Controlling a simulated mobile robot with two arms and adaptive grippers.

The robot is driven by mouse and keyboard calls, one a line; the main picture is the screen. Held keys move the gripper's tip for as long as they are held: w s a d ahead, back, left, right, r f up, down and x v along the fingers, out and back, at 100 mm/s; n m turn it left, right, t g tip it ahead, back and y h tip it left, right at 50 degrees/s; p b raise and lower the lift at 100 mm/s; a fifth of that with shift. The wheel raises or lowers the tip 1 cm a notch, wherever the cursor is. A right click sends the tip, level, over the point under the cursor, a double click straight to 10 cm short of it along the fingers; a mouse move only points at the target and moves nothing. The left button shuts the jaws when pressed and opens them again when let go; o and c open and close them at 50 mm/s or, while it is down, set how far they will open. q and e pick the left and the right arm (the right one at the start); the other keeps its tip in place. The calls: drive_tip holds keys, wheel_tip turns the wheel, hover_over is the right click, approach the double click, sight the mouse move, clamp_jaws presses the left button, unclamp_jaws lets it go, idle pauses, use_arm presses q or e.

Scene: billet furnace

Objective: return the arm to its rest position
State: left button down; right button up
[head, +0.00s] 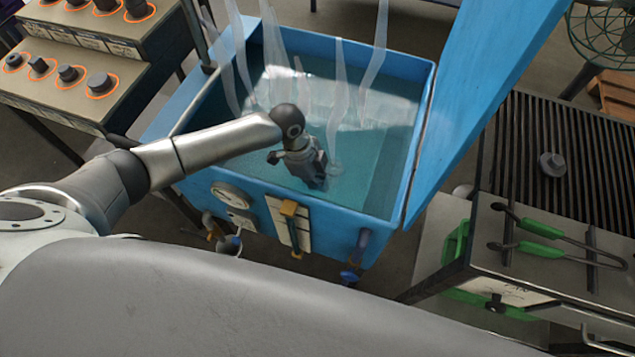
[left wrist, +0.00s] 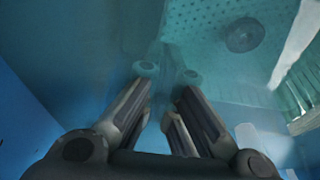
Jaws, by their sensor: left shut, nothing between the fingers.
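My left arm reaches in from the left over the blue water tank (head: 385,212). My left gripper (head: 316,182) points down inside the tank, at or just over the greenish water (head: 345,165). How deep the fingertips are is hard to tell. In the left wrist view my left gripper (left wrist: 168,88) is shut with nothing between its fingers. A round grey piece (left wrist: 245,34) lies beyond the fingertips on a perforated plate (left wrist: 205,28), apart from the gripper. My right gripper is not in view.
The tank's raised blue lid (head: 485,85) stands along its right side. Pale wisps rise over the water. A stepped rack (head: 60,95) with several dark pieces is at upper left. At right, a slatted bench (head: 510,140) holds a small grey piece (head: 552,164) and green-handled tongs (head: 540,228).

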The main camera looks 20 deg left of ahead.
use_arm(q)
drive_tip(key=v, duration=0.8)
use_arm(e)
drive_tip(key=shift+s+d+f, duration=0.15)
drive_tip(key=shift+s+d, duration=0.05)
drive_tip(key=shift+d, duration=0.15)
